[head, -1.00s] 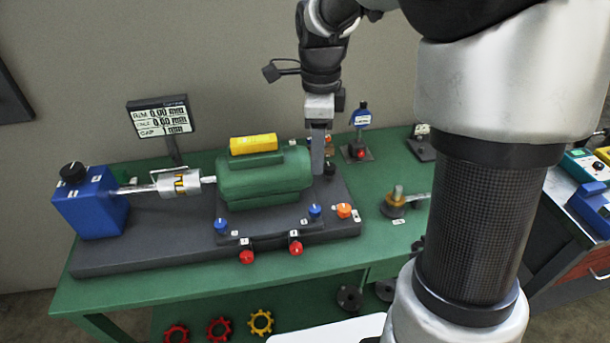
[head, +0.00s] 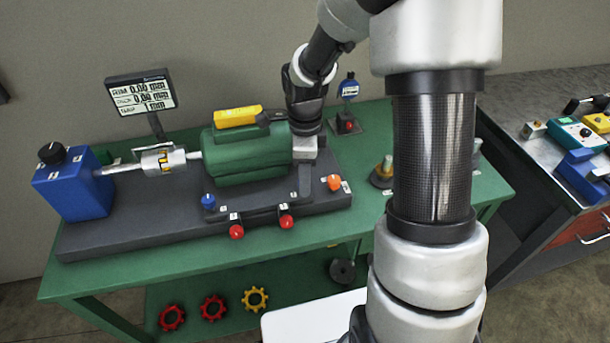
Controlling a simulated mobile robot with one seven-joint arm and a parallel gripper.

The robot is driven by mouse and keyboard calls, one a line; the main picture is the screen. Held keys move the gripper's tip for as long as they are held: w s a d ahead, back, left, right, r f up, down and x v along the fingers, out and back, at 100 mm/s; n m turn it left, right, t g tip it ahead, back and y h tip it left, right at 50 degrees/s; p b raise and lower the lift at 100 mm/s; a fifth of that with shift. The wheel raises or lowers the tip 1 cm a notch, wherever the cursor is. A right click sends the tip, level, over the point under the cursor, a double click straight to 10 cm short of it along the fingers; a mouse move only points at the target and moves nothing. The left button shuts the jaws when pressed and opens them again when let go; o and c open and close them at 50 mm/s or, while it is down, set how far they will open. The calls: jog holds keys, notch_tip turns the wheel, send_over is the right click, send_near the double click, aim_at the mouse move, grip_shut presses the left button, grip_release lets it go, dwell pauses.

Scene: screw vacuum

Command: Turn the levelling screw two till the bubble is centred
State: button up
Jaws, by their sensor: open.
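A green motor-like block (head: 245,155) sits on a dark base plate (head: 130,233), with a yellow bar (head: 237,116) on top; no bubble can be made out. A blue knob (head: 208,202) stands at its front left foot. Two red knobs (head: 236,231) and (head: 286,221) stick out at the front of the plate. An orange knob (head: 333,182) is at the plate's right end. The small white labels are too small to read. My gripper (head: 304,192) points down, open, at the block's front right corner. The blue knob there is hidden behind it.
A display (head: 141,93) stands behind a blue box (head: 73,185) joined to the block by a shaft with a coupling (head: 163,162).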

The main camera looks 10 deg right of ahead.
jog(key=c, duration=1)
jog(key=shift+c, duration=0.2)
jog(key=shift+n, duration=0.3)
